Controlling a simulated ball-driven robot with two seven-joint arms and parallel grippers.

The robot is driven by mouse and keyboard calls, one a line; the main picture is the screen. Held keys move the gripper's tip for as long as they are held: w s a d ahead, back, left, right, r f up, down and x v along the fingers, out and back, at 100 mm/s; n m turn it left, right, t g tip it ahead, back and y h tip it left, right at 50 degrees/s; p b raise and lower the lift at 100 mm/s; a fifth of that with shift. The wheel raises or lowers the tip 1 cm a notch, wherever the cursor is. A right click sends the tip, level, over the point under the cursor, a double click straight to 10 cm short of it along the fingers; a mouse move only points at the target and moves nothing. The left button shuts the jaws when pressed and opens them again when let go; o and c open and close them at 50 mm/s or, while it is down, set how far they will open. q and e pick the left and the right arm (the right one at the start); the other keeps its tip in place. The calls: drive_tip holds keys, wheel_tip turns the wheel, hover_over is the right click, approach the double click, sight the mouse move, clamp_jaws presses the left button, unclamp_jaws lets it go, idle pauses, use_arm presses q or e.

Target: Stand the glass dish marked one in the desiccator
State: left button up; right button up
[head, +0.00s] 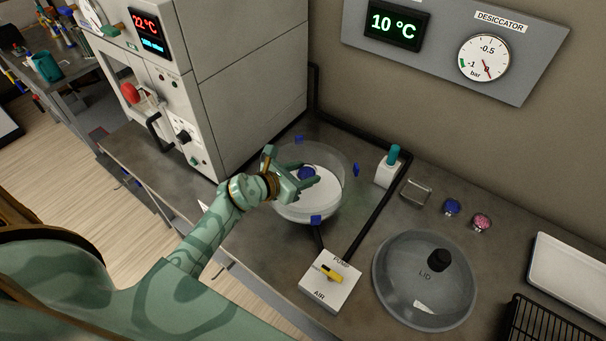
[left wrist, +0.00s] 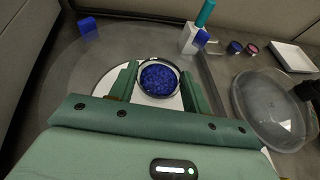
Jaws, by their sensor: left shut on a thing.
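My left gripper (head: 297,183) reaches into the open glass desiccator bowl (head: 332,205) and is shut on a small round glass dish (head: 306,173) of blue granules. In the left wrist view the dish (left wrist: 159,78) sits upright between the two green fingers (left wrist: 158,92), over the white plate inside the bowl. I cannot tell whether its base touches the plate. No mark on the dish is readable. The desiccator lid (head: 405,262), clear with a black knob, lies on the bench to the right. My right gripper is not in view.
A pump/air valve box (head: 330,281) with a yellow handle stands in front of the bowl. A white block with a teal top (head: 389,168), a metal tin (head: 415,193) and blue (head: 452,207) and pink (head: 481,222) dishes stand right. An oven (head: 240,75) stands left.

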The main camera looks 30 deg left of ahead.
use_arm(q)
drive_tip(key=shift+s+d+f+b, duration=0.1)
drive_tip(key=shift+f+b, duration=0.1)
drive_tip(key=shift+f, duration=0.15)
drive_tip(key=shift+s+f+b, duration=0.1)
drive_tip(key=shift+f+b, duration=0.05)
drive_tip(key=shift+f, duration=0.2)
drive_tip(key=o, duration=1)
drive_tip(key=shift+s+d+f, duration=0.1)
drive_tip(key=shift+f, duration=0.1)
drive_tip(key=shift+c, duration=0.2)
drive_tip(key=shift+r, duration=0.25)
drive_tip(key=shift+r+p, duration=0.5)
drive_tip(key=v, duration=0.5)
drive_tip(key=p+v, duration=0.1)
drive_tip(key=v, duration=0.4)
drive_tip(key=shift+s+a+r+p, duration=0.2)
drive_tip(key=shift+a+r+p, duration=0.1)
drive_tip(key=shift+a, duration=0.05)
drive_tip(key=shift+s+a+r, duration=0.15)
drive_tip(key=shift+s+r, duration=0.1)
drive_tip(key=shift+s, duration=0.15)
